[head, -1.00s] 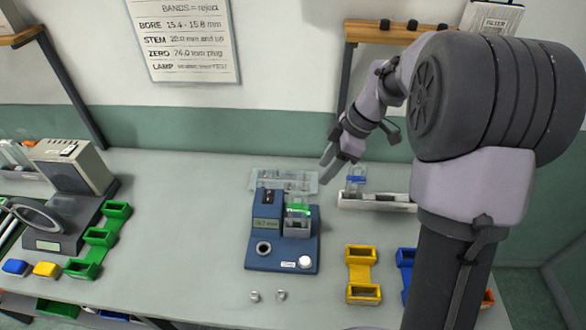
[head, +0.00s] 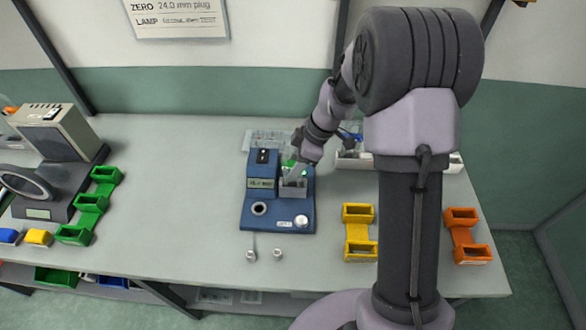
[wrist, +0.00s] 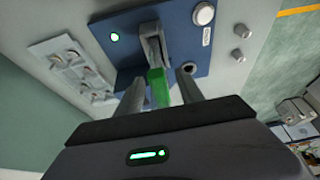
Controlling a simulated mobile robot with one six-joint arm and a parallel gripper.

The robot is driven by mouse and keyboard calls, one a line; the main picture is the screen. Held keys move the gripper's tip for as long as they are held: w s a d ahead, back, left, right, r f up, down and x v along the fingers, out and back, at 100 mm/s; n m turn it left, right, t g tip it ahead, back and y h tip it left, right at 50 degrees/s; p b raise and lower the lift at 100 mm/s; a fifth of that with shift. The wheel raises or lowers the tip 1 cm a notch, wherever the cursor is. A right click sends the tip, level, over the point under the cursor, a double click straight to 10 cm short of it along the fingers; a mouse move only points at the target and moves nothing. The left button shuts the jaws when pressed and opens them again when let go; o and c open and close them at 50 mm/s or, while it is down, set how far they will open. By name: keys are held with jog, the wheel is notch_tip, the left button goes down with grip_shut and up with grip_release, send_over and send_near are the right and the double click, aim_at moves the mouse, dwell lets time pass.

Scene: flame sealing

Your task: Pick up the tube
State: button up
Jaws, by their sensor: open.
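The tube stands in the grey holder of a blue bench device (head: 250,217); its green part (head: 289,163) shows in the head view beside my gripper's fingers. In the wrist view the green part (wrist: 158,88) lies between my two spread fingers, and the device (wrist: 185,20) is beyond it. My gripper (head: 292,172) is open and down at the holder. The fingers and wrist hide much of the tube, and I cannot tell whether a finger touches it.
A clear tray (head: 262,136) lies behind the device. Two small metal pieces (head: 278,255) lie in front. Yellow (head: 358,231), orange (head: 466,237) and green bins (head: 91,203) stand at the sides.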

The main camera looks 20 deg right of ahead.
grip_shut()
